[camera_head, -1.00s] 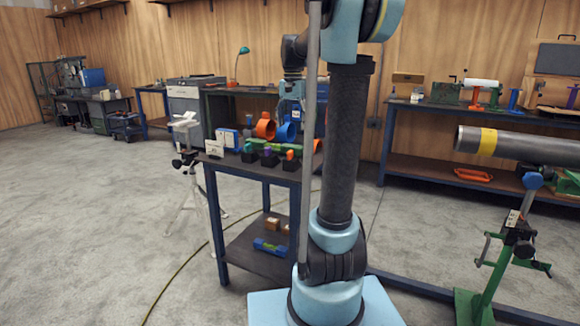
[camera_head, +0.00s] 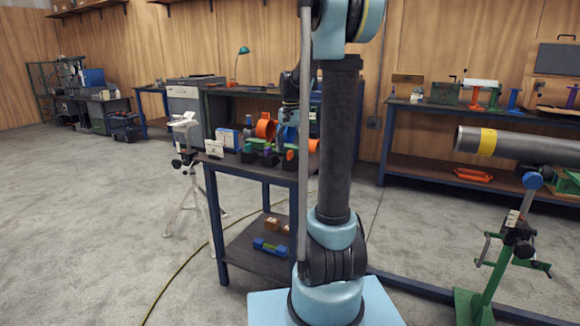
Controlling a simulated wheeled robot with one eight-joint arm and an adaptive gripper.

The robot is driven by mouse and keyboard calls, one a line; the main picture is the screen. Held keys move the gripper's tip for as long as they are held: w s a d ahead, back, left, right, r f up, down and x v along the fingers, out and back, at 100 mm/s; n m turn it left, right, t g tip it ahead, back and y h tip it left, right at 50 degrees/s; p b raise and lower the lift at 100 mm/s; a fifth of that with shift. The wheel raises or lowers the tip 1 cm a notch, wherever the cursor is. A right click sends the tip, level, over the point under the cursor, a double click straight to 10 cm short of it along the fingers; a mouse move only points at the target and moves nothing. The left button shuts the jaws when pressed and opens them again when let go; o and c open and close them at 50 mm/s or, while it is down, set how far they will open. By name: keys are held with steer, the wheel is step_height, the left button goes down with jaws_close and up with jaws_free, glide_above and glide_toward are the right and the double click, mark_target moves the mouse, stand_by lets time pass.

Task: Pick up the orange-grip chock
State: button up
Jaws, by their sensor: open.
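The orange-grip chock (camera_head: 290,156) is a small dark block with an orange top. It stands at the front right of the small cart's top (camera_head: 228,162), right of the purple-grip chock (camera_head: 267,153) and the green-grip chock (camera_head: 248,154). My gripper (camera_head: 284,146) points down over the chocks, just above or around the orange-grip chock. It is open. Its fingers are small and dark, so whether they touch the chock cannot be told. My arm's column hides the right part of the cart top.
Orange rings (camera_head: 265,127) stand behind the chocks, and white-and-blue boxes (camera_head: 228,139) stand at the cart's left. A blue-green level (camera_head: 270,248) lies on the lower shelf. A pipe (camera_head: 520,145) on a green stand is at right.

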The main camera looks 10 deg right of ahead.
mark_target(291, 160)
steer(key=shift+w+d+f, duration=0.1)
steer(key=shift+w+f, duration=0.05)
steer(key=shift+f, duration=1.05)
steer(key=shift+w+f, duration=0.15)
steer(key=shift+f, duration=1.75)
steer(key=c, duration=1.3)
